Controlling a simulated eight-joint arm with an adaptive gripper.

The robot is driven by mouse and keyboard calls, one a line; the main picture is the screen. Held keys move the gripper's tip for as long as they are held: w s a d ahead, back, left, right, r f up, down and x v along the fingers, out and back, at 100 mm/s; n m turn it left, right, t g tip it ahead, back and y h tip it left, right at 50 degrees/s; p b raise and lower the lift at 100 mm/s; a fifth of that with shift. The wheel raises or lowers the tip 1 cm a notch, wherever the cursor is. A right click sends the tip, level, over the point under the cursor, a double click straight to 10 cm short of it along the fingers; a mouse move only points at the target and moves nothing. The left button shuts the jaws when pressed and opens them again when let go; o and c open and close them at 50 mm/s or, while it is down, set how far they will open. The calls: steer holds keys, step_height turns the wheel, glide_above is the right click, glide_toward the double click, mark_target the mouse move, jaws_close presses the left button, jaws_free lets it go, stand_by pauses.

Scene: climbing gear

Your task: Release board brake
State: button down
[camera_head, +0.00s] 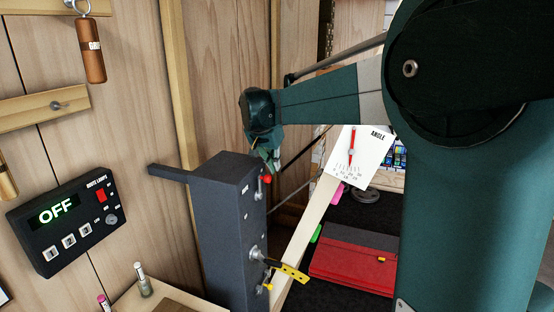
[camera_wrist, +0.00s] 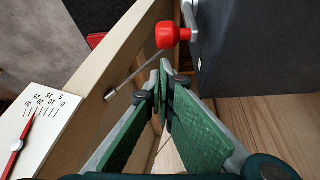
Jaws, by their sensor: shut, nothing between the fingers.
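A dark grey post (camera_head: 225,225) stands by the wooden wall. A red knob (camera_head: 266,179) sticks out near its top; in the wrist view the red knob (camera_wrist: 172,36) sits on a thin metal rod. Lower on the post are a metal pivot with a yellow-and-black handle (camera_head: 290,270). The labels are too small to read, so I cannot tell which control is the brake. My gripper (camera_head: 273,164) is shut and empty, just above the red knob in the head view. In the wrist view its fingertips (camera_wrist: 165,66) meet just below the knob; contact is not clear.
A white ANGLE gauge (camera_head: 360,158) with a red needle is fixed to the pale board (camera_head: 302,238). A control box (camera_head: 65,222) reading OFF hangs on the wall at left. A red folded pad (camera_head: 352,265) lies at right. My arm covers the right side.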

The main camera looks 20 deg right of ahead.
steer(key=shift+s+a+f, duration=0.2)
steer(key=shift+s+a, duration=0.2)
steer(key=shift+a, duration=0.15)
steer(key=shift+s+a, duration=0.1)
steer(key=shift+a, duration=0.05)
